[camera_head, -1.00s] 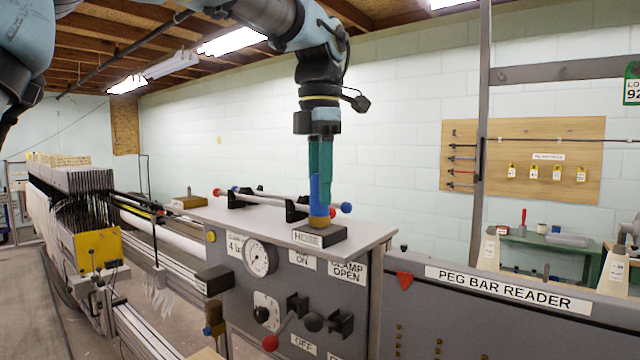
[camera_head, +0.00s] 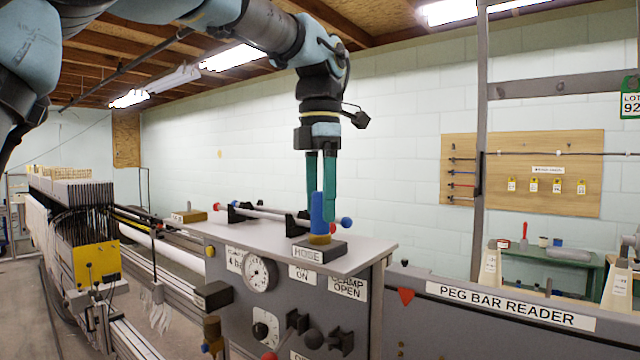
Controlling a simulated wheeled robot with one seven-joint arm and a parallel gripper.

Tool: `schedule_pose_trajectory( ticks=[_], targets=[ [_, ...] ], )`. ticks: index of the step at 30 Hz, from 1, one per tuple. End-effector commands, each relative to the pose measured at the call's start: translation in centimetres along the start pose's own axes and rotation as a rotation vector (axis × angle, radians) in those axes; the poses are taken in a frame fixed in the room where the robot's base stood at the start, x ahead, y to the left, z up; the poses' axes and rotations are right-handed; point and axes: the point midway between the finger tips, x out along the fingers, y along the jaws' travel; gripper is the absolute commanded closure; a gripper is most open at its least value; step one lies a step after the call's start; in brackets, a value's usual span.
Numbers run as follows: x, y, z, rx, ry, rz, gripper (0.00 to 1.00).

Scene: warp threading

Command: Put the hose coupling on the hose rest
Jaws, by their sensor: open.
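The hose coupling (camera_head: 319,212), a blue upright piece with a brass-coloured base, stands on the hose rest (camera_head: 320,252). The rest is a dark block with a white "HOSE" label, on the right part of the machine's grey top. My gripper (camera_head: 321,212) points straight down over the coupling. Its two green fingers are open and apart, with their lower ends beside or behind the upper part of the coupling. Whether a finger touches it cannot be told.
Rods with red and blue ball ends (camera_head: 280,217) lie in black holders on the grey top (camera_head: 225,229), left of the rest. A gauge (camera_head: 259,273) and levers are on the front panel. A grey post (camera_head: 480,140) stands to the right. The air above the top is mostly clear.

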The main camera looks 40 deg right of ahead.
Motion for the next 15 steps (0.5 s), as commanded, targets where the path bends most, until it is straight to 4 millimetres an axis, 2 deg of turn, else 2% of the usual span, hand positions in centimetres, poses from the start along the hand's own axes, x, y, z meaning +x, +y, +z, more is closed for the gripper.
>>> schedule_pose_trajectory(
  ticks=[5,9,15],
  targets=[
    [-2.5,0.0,0.1,0.002,-0.004,0.003,0.24],
    [-5.4,0.0,0.1,0.001,-0.005,0.003,0.24],
    [-8.7,0.0,0.1,0.001,-0.002,0.002,0.24]
  ],
)
